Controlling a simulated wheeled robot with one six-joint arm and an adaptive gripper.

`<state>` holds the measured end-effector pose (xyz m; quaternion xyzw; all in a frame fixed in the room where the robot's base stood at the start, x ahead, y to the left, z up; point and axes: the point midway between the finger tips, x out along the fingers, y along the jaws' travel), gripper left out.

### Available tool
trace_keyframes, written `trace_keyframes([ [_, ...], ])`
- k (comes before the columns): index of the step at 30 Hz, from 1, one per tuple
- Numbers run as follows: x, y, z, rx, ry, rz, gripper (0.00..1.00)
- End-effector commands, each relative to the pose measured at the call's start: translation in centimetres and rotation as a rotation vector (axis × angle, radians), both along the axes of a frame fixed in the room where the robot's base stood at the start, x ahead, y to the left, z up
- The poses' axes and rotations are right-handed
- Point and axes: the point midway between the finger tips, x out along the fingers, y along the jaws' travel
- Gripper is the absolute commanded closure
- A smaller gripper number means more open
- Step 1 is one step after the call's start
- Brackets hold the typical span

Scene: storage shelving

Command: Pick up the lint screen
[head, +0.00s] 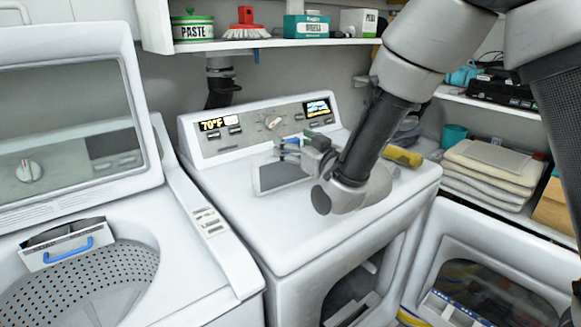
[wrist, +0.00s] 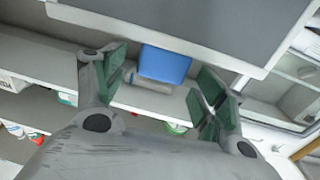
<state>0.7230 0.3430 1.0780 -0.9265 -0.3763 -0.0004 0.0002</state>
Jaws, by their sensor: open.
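The lint screen (head: 282,175) is a flat grey panel with a pale frame, standing tilted at the top of the dryer. In the wrist view its grey panel (wrist: 180,22) fills the upper part, with a blue tab (wrist: 165,62) on its edge. My gripper (head: 297,149) is above the dryer, close to the screen. In the wrist view my gripper (wrist: 158,78) is open, with one green-padded finger on each side of the blue tab. Both pads look apart from the tab. The arm hides part of the dryer top behind it.
A white dryer (head: 320,228) stands beside an open washer (head: 190,265), which holds a white part with a blue handle (head: 70,252). A yellow item (head: 402,156) lies behind my arm. A shelf (head: 270,43) with boxes hangs above; folded towels (head: 492,165) sit at right.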

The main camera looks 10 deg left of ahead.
Motion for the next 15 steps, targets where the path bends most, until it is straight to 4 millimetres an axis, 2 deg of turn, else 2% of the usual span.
trace_keyframes([
  [4,1.26,1.24,0.00,0.000,0.000,0.000,0.29],
  [11,1.50,1.46,-0.01,-0.001,0.001,0.000,0.29],
  [12,1.49,1.45,-0.01,-0.001,0.001,0.000,0.30],
  [15,1.49,1.44,0.00,-0.001,0.001,0.000,0.49],
])
